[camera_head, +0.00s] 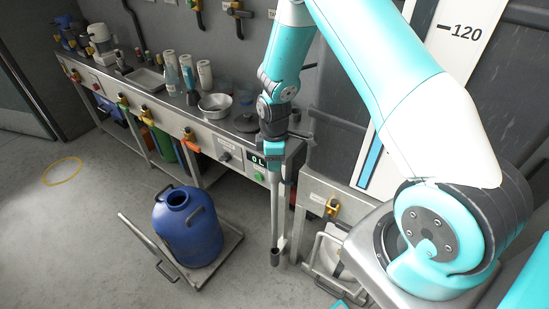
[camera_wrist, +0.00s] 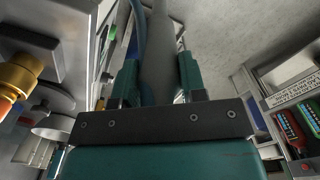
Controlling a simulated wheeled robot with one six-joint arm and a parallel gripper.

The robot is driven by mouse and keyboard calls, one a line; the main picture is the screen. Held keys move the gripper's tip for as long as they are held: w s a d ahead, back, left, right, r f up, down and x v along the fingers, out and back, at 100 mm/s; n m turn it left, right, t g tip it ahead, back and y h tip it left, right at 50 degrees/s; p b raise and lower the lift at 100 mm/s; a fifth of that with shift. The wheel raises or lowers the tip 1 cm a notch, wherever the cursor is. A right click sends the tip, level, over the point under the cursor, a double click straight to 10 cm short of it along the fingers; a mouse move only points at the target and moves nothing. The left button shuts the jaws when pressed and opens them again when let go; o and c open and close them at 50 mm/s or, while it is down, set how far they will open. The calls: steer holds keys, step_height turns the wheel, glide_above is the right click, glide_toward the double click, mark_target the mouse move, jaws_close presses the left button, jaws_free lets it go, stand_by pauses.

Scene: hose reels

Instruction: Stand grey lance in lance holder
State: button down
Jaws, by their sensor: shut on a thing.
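My gripper (camera_head: 273,162) is shut on the grey lance (camera_head: 275,215), beside the right end of the steel counter. The lance hangs almost upright below the gripper. Its lower end is a short, dark, wider piece just above or at floor level; I cannot tell if it touches anything. In the wrist view the grey lance (camera_wrist: 158,65) runs between the two green fingers of my gripper (camera_wrist: 158,80). I cannot make out the lance holder for certain in either view.
A blue drum (camera_head: 188,228) stands on a flat trolley (camera_head: 222,252) left of the lance. The steel counter (camera_head: 190,120) carries bottles, a pot and a sink. A steel frame with a yellow valve (camera_head: 332,207) and a white reel-like thing (camera_head: 325,252) lie right.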

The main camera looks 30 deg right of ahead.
mark_target(275, 195)
steer(key=shift+f+b, duration=5.75)
steer(key=shift+f, duration=2.65)
steer(key=c, duration=0.6)
jaws_free()
step_height(275, 195, up, 18)
steer(key=shift+f+p, duration=0.25)
steer(key=shift+p, duration=0.2)
steer(key=shift+s+d, duration=0.1)
